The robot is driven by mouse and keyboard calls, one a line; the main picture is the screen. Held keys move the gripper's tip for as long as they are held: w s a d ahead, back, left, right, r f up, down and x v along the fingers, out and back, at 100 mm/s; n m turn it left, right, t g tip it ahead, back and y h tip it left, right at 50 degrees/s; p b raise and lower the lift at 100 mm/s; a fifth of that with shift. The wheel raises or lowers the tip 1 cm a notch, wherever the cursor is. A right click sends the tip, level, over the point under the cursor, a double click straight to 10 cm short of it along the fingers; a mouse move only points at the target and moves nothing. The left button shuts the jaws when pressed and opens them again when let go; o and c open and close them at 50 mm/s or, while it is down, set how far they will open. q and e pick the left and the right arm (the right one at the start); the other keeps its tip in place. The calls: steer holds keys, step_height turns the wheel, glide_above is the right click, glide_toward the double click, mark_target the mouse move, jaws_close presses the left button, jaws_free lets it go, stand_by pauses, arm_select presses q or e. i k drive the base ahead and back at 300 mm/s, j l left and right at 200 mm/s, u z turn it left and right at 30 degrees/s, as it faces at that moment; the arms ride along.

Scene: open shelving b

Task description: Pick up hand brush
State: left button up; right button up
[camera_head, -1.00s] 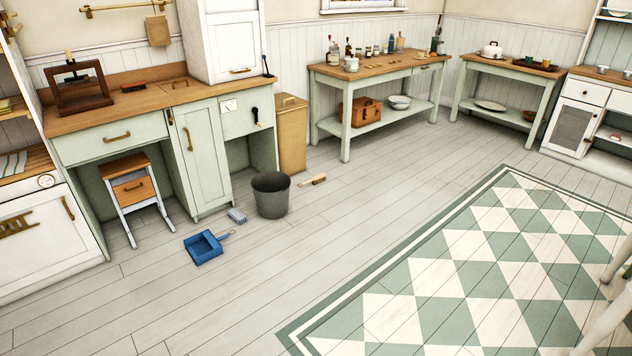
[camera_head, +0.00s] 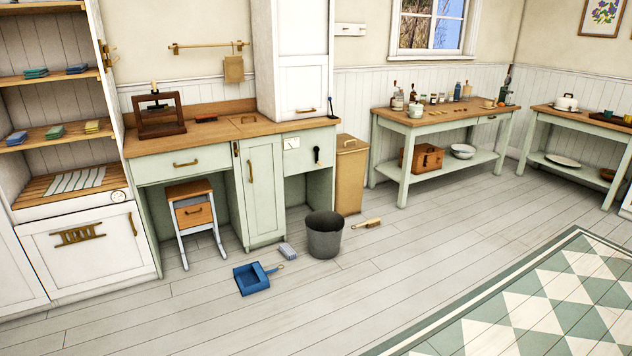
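A hand brush (camera_head: 367,223) with a light wooden handle and pale bristles lies on the floor, just right of a dark grey bucket (camera_head: 325,236). A blue dustpan (camera_head: 252,279) lies on the floor to the left of the bucket. A small grey-blue block (camera_head: 287,251), perhaps a scrubbing brush or sponge, lies between the dustpan and the bucket. Neither of my grippers shows in the head view.
A green cabinet desk (camera_head: 264,195) with a stool (camera_head: 195,215) under it stands behind the dustpan. A tan bin (camera_head: 350,178) stands behind the bucket and brush. A green worktable (camera_head: 440,112) is at the back right. The plank floor in front is clear up to the checkered rug (camera_head: 540,310).

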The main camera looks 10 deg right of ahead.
mark_target(375, 221)
steer(key=i+l+z, duration=0.4)
steer(key=i, duration=0.6)
steer(key=i+z, duration=0.35)
steer(key=i, duration=0.65)
